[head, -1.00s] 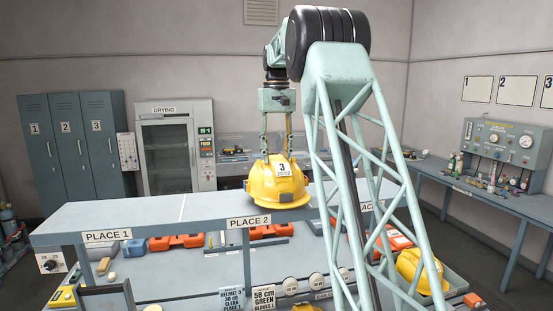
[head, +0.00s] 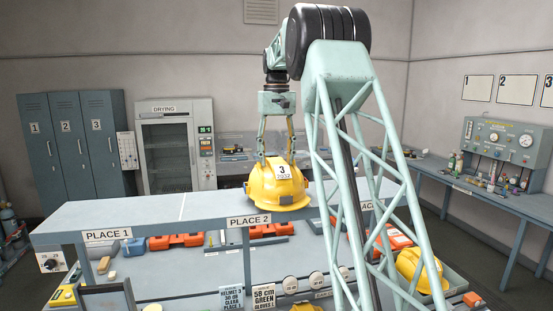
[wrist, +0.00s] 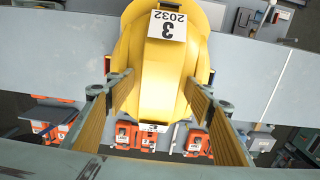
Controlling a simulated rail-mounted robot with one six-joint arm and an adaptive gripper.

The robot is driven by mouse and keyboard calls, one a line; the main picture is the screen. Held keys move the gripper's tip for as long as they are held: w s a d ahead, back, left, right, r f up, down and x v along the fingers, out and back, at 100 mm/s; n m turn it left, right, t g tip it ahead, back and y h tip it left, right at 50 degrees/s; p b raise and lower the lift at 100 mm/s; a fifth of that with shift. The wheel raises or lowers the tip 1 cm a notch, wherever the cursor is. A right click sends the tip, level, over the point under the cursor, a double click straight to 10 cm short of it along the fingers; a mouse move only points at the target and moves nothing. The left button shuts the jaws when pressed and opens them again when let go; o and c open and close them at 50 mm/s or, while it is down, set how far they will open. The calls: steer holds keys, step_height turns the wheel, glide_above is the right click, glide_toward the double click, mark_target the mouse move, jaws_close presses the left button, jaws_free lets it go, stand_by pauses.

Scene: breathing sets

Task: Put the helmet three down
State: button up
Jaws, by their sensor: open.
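The yellow helmet marked 3 (head: 275,190) rests on the top shelf (head: 150,212), above the PLACE 2 label (head: 249,221). It also shows in the wrist view (wrist: 160,70), with its 3 2032 tag at the top. My gripper (head: 277,158) is open just above the helmet. In the wrist view its two fingers (wrist: 165,105) stand apart on either side of the helmet's narrower part. I cannot tell whether either finger touches the shell.
The shelf above the PLACE 1 label (head: 107,234) is bare. Another yellow helmet (head: 420,270) sits low at the right. Orange cases (head: 180,241) lie under the shelf. A drying cabinet (head: 168,150) and lockers (head: 66,145) stand behind.

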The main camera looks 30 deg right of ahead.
steer(key=shift+r, duration=0.1)
step_height(320, 180, up, 12)
steer(key=shift+p, duration=0.35)
stand_by(0.7)
steer(key=shift+a+r, duration=0.1)
stand_by(0.8)
